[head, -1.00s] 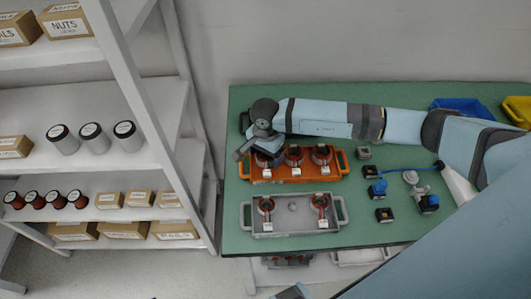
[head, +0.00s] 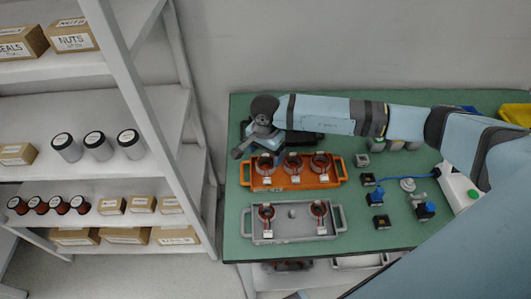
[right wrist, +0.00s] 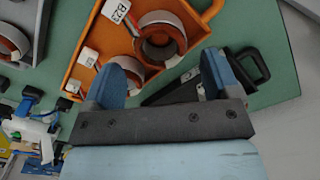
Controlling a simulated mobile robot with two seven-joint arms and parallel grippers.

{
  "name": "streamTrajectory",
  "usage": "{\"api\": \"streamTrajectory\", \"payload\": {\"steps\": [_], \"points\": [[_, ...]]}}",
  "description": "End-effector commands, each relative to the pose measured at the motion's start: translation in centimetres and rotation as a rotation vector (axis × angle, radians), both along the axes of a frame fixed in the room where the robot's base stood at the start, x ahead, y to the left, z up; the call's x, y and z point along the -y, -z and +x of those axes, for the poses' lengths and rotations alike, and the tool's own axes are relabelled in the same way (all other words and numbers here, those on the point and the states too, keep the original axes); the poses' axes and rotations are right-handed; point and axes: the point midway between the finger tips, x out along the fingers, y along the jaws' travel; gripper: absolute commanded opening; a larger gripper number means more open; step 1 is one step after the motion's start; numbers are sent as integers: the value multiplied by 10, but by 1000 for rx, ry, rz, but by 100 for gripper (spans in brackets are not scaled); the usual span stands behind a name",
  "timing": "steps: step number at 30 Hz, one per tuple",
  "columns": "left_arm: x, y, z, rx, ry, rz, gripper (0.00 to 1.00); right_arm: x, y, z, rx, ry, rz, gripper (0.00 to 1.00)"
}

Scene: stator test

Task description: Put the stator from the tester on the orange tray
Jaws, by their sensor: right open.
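The orange tray (head: 329,183) lies on the green bench and holds three copper-ringed stators in a row. The left stator (head: 265,167), the middle stator (head: 293,164) and the right stator (head: 319,163) all stand in it. My right gripper (head: 240,153) is beside the tray's left end. In the right wrist view my gripper (right wrist: 170,75) is open and empty, with an end stator (right wrist: 160,43) just beyond its fingers, apart from them. The tester seems to be the fixture (head: 408,185) with blue parts at the right; no stator shows on it. My left gripper is not visible.
A grey tray (head: 280,238) with two stators and a bare peg lies in front of the orange tray. A dark tray (head: 312,138) lies behind, partly under my arm. Small dark-and-blue blocks (head: 381,222) stand at right. A shelf rack (head: 150,110) stands left.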

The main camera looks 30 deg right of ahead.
Motion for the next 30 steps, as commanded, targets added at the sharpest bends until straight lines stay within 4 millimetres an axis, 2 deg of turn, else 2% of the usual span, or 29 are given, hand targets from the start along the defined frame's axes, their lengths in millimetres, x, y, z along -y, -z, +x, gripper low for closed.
{"api": "streamTrajectory", "payload": {"steps": [9, 12, 20, 25, 30], "points": [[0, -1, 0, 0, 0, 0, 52, 0, -3, 0, -1, 0, 0, 82], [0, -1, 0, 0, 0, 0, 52, 0, -3, 0, -1, 0, 0, 100], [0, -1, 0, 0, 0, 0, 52, 0, -5, 0, -1, 0, 0, 100], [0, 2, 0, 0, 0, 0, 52, 1, -27, 1, 3, 0, 0, 100], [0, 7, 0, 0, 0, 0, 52, 0, -66, 1, 4, -1, 0, 100]]}}
